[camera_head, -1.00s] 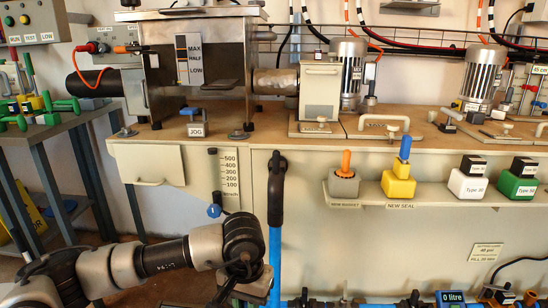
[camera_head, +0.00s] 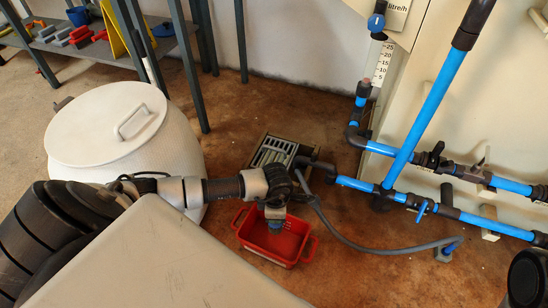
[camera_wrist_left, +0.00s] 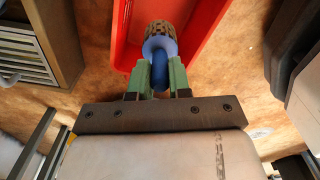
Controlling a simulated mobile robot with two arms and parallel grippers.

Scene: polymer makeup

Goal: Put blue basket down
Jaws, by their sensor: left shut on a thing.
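My left gripper (camera_head: 274,211) is pointed down over the red crate (camera_head: 240,238) on the floor. In the left wrist view its green fingers (camera_wrist_left: 160,78) are shut on the blue basket (camera_wrist_left: 163,45), a small piece with a blue handle and collar and a speckled brown end. In the head view only a small blue part of the basket (camera_head: 275,227) shows below the gripper, within the crate's outline. I cannot tell whether it touches the crate's bottom. The red crate also fills the top middle of the wrist view (camera_wrist_left: 205,40). My right gripper is not in view.
A floor drain grate (camera_head: 272,150) lies behind the crate. A large white lidded drum (camera_head: 115,125) stands to the left. Blue pipes (camera_head: 435,105) and a grey hose (camera_head: 365,243) run to the right. Open brown floor (camera_head: 370,275) lies at front right.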

